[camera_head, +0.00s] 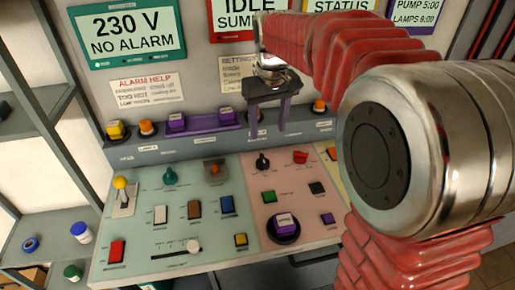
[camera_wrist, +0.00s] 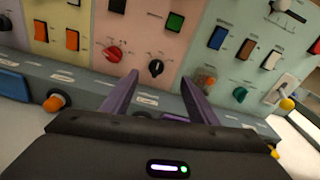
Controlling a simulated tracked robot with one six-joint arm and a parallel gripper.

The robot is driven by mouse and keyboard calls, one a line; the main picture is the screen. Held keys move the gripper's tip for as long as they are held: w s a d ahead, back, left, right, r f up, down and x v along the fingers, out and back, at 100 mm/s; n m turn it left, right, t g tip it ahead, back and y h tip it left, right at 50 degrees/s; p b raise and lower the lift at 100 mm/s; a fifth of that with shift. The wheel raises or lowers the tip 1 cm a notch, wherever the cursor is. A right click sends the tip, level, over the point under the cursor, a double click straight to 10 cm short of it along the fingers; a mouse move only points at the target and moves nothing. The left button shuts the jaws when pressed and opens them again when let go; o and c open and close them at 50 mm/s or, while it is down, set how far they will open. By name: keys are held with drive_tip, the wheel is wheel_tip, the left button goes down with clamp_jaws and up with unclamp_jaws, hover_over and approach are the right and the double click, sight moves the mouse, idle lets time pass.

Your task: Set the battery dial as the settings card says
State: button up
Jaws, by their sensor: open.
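A small black dial (camera_head: 262,160) sits at the top of the pink panel. It also shows in the wrist view (camera_wrist: 156,68); its label is too small to read, so I cannot tell whether it is the battery dial. My gripper (camera_head: 268,118) hangs above and behind the dial, open and empty, apart from the panel. In the wrist view its purple fingers (camera_wrist: 160,82) stand either side of the dial's line of sight. The settings card (camera_head: 237,72) is on the back wall, partly hidden by my gripper; its lines are unreadable.
A green dial (camera_head: 170,175) and a red knob (camera_head: 300,157) are on the panels, with several rocker switches around. A ledge with several buttons (camera_head: 147,128) runs behind. Shelves stand at left.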

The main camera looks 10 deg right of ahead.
drive_tip(key=g, duration=0.1)
hover_over(262, 157)
wheel_tip(262, 157, down, 3)
drive_tip(key=shift+s+f, duration=0.1)
drive_tip(key=shift+f, duration=0.1)
drive_tip(key=shift+f, duration=0.15)
wheel_tip(262, 157, down, 14)
drive_tip(key=shift+r, duration=0.2)
idle(0.5)
